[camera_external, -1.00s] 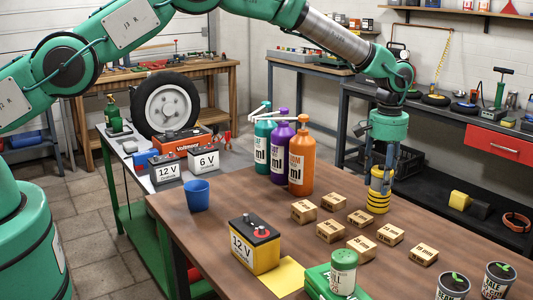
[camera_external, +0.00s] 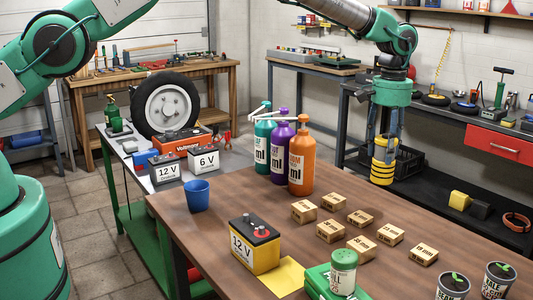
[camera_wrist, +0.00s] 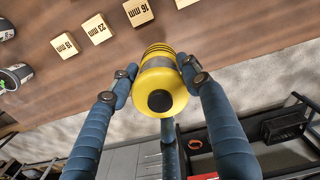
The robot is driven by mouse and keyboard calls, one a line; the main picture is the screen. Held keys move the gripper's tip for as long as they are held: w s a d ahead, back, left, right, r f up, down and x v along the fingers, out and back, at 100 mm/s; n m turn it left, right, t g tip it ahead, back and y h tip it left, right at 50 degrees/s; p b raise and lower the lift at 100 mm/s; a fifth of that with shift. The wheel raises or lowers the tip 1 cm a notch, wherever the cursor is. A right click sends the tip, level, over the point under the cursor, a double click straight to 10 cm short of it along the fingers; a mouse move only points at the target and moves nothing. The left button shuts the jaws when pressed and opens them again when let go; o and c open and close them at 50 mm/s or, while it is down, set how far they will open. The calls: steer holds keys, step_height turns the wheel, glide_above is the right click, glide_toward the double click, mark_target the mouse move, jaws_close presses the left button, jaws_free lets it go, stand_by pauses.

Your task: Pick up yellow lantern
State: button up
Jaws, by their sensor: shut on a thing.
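The yellow lantern (camera_external: 383,160) has dark bands around its lower part. My gripper (camera_external: 384,140) is shut on it and holds it upright in the air, near the far right edge of the brown table. The fingers hide part of the lantern's upper body in the external view.
The brown table (camera_external: 240,207) bears several small wooden blocks (camera_external: 360,218), three bottles (camera_external: 301,163), a yellow battery (camera_external: 254,245) and a blue cup (camera_external: 196,195). A dark workbench (camera_external: 445,112) with a red drawer (camera_external: 498,145) stands behind at right.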

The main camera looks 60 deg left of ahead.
steer(key=shift+r, duration=0.65)
